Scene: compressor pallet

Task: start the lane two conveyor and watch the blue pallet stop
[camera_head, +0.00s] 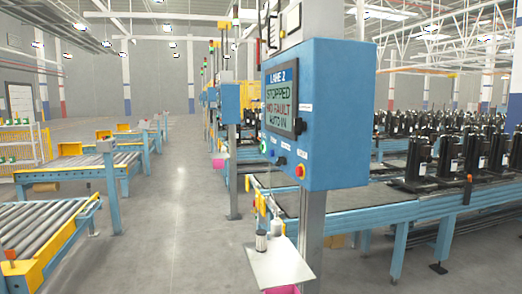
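The blue lane 2 control box (336,122) is mounted on a grey post (309,232) right of centre. Its screen (282,101) reads "LANE 2, STOPPED, NO FAULT, AUTO IN". Below the screen are a green button (263,146), a dark knob (282,161) and a red button on yellow (300,171). Behind the box a blue-framed conveyor (420,207) carries rows of black compressors (447,160). I cannot make out a separate blue pallet. Neither of my grippers is in view.
A small white shelf (278,266) with bottles juts from the post near the front. Roller conveyors (38,232) with yellow ends stand at the left. The grey floor aisle (170,215) between them is clear. More blue stations stand farther back.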

